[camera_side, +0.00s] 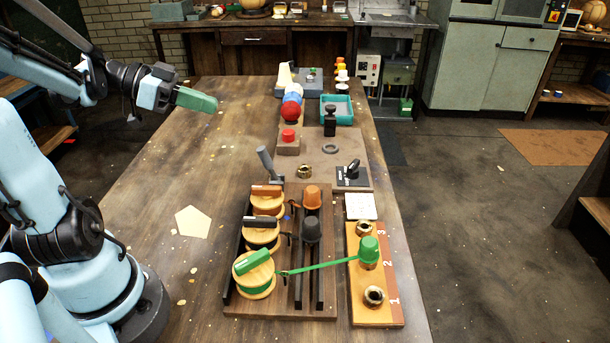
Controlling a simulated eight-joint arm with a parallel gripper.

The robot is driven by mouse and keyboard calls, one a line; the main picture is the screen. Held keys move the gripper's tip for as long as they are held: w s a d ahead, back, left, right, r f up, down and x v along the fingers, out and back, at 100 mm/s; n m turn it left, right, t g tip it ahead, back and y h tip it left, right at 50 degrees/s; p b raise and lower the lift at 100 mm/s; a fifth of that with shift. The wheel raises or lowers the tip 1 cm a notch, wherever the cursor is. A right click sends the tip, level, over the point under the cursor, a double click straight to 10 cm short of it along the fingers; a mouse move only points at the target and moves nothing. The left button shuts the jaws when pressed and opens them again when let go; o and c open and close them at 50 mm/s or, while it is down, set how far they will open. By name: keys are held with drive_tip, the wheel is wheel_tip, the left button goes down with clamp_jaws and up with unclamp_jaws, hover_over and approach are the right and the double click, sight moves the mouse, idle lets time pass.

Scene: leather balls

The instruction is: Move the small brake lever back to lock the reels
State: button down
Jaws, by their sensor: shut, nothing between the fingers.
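A grey lever (265,162) stands at the far left end of the reel board (285,307), tilted with its top toward the left. I take it for the brake lever. Three wooden reels sit in a column on the board: one with an orange block (267,203), one with a black block (261,235) and one with a green block (254,276). A green strap (318,266) runs from the front reel to a green cup (369,248) on the numbered board. My gripper (213,104), with green fingers, is shut and empty above the table's far left, well apart from the lever.
An orange cup (312,196) and a black cup (311,228) stand on the rails beside the reels. A black knob plate (352,175) and red button block (289,141) lie behind. A pale pentagon (192,222) lies on the mostly clear left tabletop.

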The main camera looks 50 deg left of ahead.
wheel_tip(320, 180, up, 6)
drive_tip(key=m+g+y, duration=0.3)
drive_tip(key=m+g, duration=0.7)
drive_tip(key=m, duration=0.2)
hover_over(272, 163)
drive_tip(key=s, duration=0.2)
wheel_tip(272, 163, down, 3)
drive_tip(key=w+d+r+m+g+y, duration=0.25)
drive_tip(key=w+d+m+y, duration=0.4)
drive_tip(key=m, duration=0.35)
drive_tip(key=shift+t+y, duration=0.25)
drive_tip(key=shift+s+a+r+x, duration=0.1)
drive_tip(key=shift+s+a+x, duration=0.25)
drive_tip(key=shift+x, duration=2.4)
drive_tip(key=shift+s+a+r+x, duration=0.1)
drive_tip(key=shift+s+a+x, duration=0.2)
drive_tip(key=shift+x, duration=2.45)
drive_tip(key=shift+s+a+r+x, duration=0.15)
drive_tip(key=shift+s+a+x, duration=0.2)
drive_tip(key=shift+x, duration=2.4)
